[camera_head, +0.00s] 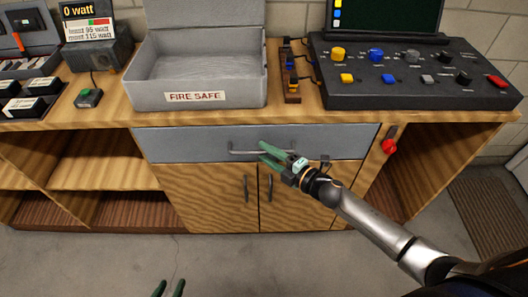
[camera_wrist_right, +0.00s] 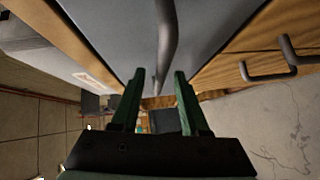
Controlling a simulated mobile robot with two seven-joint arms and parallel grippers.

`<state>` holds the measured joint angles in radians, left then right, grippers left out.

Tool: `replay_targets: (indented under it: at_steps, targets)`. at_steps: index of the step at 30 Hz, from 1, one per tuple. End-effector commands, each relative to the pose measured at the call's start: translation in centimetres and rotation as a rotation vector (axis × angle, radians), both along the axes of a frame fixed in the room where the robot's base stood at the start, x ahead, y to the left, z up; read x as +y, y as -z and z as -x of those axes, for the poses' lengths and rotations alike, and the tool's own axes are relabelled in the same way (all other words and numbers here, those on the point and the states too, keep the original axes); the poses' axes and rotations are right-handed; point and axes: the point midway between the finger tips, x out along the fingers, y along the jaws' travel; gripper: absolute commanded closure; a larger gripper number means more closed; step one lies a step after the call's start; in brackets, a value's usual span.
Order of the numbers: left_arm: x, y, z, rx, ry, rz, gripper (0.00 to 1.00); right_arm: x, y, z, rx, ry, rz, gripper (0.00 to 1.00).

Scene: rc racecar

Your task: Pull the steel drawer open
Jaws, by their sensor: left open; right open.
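The steel drawer (camera_head: 200,143) is a grey-blue front under the bench top, and it looks shut. Its bar handle (camera_head: 243,152) runs across the middle of the front. My right gripper (camera_head: 263,153) is at the right part of the handle, with its green fingers open. In the right wrist view the handle (camera_wrist_right: 167,45) passes between the line of the two open fingers (camera_wrist_right: 160,90), just beyond or at their tips; contact cannot be told. My left gripper (camera_head: 169,288) shows only its green fingertips at the bottom edge, apart and empty, well away from the drawer.
A grey fire safe box (camera_head: 195,98) stands open on the wooden bench (camera_head: 290,114) above the drawer. A control console (camera_head: 415,90) is at the right. Cupboard doors (camera_head: 210,195) with two handles are below the drawer. A red switch (camera_head: 389,147) hangs to the right. The floor in front is clear.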

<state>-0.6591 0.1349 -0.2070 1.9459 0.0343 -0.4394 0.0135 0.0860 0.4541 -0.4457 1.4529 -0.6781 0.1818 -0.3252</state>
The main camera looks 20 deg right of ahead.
Motion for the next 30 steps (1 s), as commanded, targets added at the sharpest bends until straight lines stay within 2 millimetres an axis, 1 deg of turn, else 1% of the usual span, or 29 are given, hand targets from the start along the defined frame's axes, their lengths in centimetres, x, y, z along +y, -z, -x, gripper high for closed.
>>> replay_targets:
  at_steps: [1, 5, 14, 26, 30]
  targets:
    - [0.01, 0.11, 0.03, 0.002, 0.000, 0.000, 0.55, 0.27, 0.06, -0.46, -0.001, 0.000, 0.000, 0.55]
    - [-0.01, 0.18, 0.07, 0.004, 0.001, 0.000, 0.55, 0.59, 0.20, -0.98, 0.001, -0.001, 0.000, 0.55]
    - [-0.08, 0.17, 0.10, 0.005, 0.002, 0.000, 0.55, 0.67, 0.19, -1.09, 0.001, -0.001, 0.000, 0.55]
    - [-0.15, 0.14, 0.11, 0.004, 0.003, 0.002, 0.55, 0.65, 0.19, -1.06, 0.001, -0.001, 0.000, 1.00]
    - [-0.17, 0.13, 0.11, 0.004, 0.003, 0.002, 0.55, 0.64, 0.19, -1.07, 0.001, -0.001, 0.000, 1.00]
